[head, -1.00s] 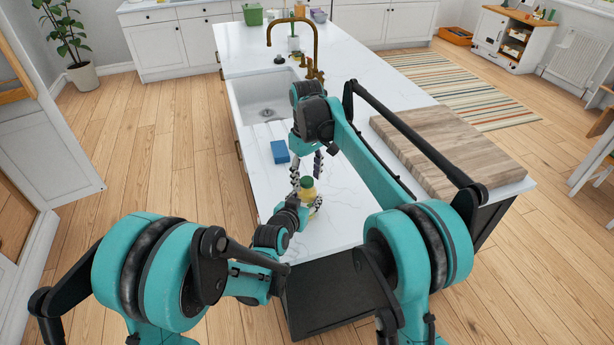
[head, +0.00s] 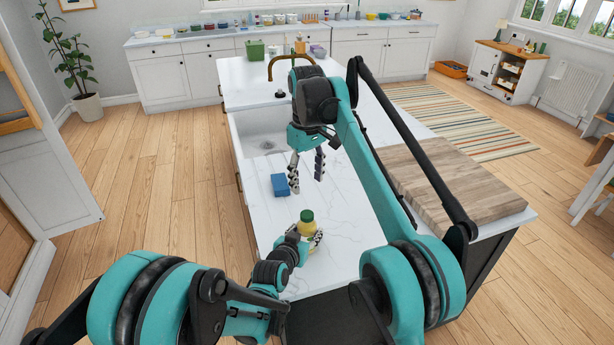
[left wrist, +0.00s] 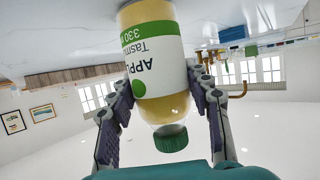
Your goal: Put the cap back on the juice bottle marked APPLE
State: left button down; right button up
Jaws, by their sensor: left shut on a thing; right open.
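The APPLE juice bottle (head: 307,230), yellow with a green cap (head: 307,215) on its top, is on the white counter. My left gripper (head: 304,239) is shut on it from the near left. In the left wrist view, which is upside down, the bottle (left wrist: 152,58) shows its white and green APPLE label between the two fingers. The green cap (left wrist: 171,138) sits at the neck; I cannot tell how tightly it is seated. My right gripper (head: 307,172) is open and empty above the counter, beyond the bottle and apart from it.
A blue sponge-like block (head: 280,185) lies on the counter beyond the bottle. The sink (head: 262,130) and brass tap (head: 290,60) are farther back. A wooden board (head: 450,185) lies to the right. The counter around the bottle is mostly clear.

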jog(key=shift+r, duration=0.35)
pick_arm(q)
jog(key=c, duration=0.6)
grip_release()
jog(key=v, duration=1.2)
jog(key=shift+w, duration=0.1)
